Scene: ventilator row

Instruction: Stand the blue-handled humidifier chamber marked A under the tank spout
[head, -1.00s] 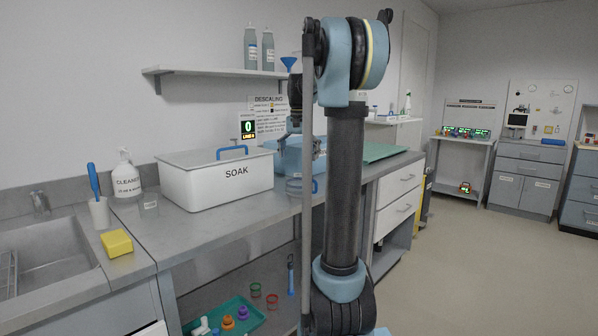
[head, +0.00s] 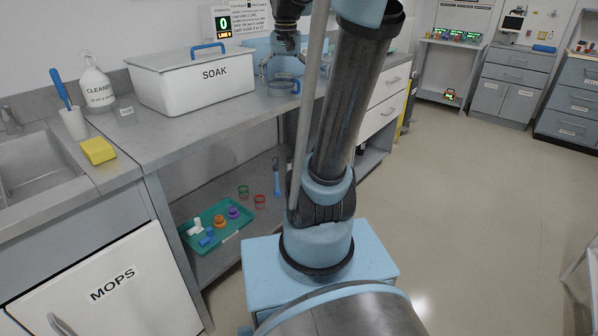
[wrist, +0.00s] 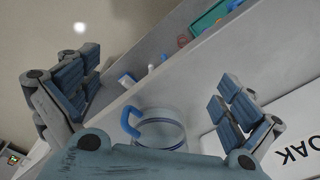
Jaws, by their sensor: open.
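A clear round chamber with a blue handle (head: 283,88) stands on the steel counter to the right of the SOAK box. In the wrist view the chamber (wrist: 160,130) lies below my open fingers, its blue handle to the left. I cannot see a letter on it. My gripper (head: 281,70) is open and empty, pointing down just above and behind the chamber. In the wrist view its two fingers (wrist: 163,85) are spread wide. A light blue body (head: 258,46), perhaps the tank, is behind my gripper, partly hidden. I cannot make out a spout.
The white SOAK box (head: 195,80) with a blue lid handle stands close left of the chamber. The lower shelf holds a green tray (head: 232,233) of coloured parts, a red ring (head: 259,201) and a green ring (head: 243,191). The counter's front strip (head: 190,128) is clear.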

